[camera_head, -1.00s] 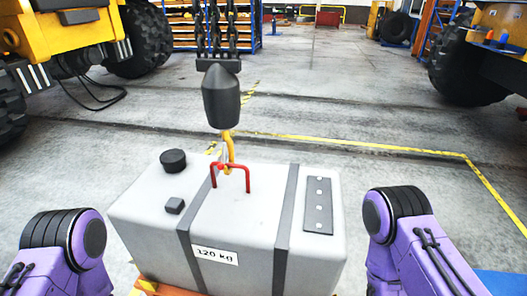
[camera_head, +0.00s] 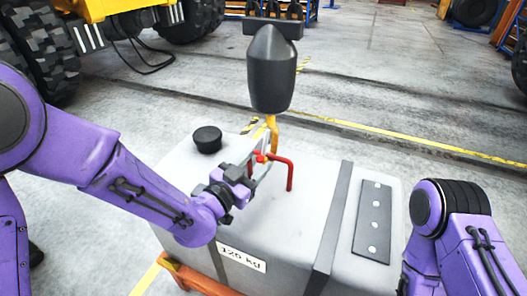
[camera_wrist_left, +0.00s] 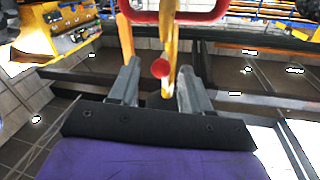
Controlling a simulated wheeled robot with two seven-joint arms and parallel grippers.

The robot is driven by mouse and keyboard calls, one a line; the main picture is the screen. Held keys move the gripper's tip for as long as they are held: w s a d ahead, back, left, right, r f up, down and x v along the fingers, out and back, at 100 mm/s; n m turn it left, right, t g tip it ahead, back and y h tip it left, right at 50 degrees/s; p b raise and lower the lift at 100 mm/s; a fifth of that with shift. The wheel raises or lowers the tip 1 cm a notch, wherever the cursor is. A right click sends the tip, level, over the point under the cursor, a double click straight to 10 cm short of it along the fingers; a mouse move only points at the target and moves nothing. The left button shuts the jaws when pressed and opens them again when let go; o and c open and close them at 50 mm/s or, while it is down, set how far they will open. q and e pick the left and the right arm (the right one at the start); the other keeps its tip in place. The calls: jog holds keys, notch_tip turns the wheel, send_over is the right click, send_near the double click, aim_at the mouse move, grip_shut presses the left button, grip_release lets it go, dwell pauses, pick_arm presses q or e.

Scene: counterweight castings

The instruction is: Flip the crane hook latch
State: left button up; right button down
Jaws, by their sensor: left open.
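The yellow crane hook (camera_head: 272,132) hangs below a dark grey hook block (camera_head: 273,70), at the red lifting handle (camera_head: 290,174) on top of the grey casting (camera_head: 320,190). A small red knob (camera_head: 260,157) shows at the hook; it looks like part of the latch. My left gripper (camera_head: 258,172) is at the hook, beside the handle, and partly covers both. In the left wrist view its two fingers (camera_wrist_left: 160,74) are apart, with the red knob (camera_wrist_left: 160,67) and the yellow hook (camera_wrist_left: 170,45) showing between or just beyond them. Contact cannot be told. My right gripper is out of view.
The casting carries a black cap (camera_head: 207,139), dark straps, a bolted plate (camera_head: 373,220) and a "120 kg" label (camera_head: 241,257). It rests on an orange support (camera_head: 190,278).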

aim_at(264, 155)
pick_arm(q)
jog(key=x, duration=0.3)
jog(key=shift+w+d+p, duration=0.15)
jog(key=shift+w+p, duration=0.1)
jog(key=shift+p, duration=0.05)
jog(key=shift+w+d, duration=0.15)
jog(key=shift+w, duration=0.2)
jog(key=shift+f, duration=0.1)
grip_shut()
jog(key=shift+p, duration=0.55)
jog(key=r+g+y+p, duration=0.1)
jog(key=p, duration=0.4)
jog(key=s+r+g+y+p, duration=0.1)
jog(key=g+p, duration=0.1)
jog(key=p, duration=0.3)
jog(key=s+r+n+g+p, duration=0.1)
jog(key=g+p, duration=0.1)
jog(key=p, duration=0.3)
jog(key=shift+s+a+y, duration=0.1)
jog(key=shift+a+y, duration=0.25)
jog(key=shift+y, duration=0.05)
jog(key=shift+s+f+g+p, duration=0.15)
jog(key=shift+g+p, duration=0.45)
jog(key=shift+p, duration=0.4)
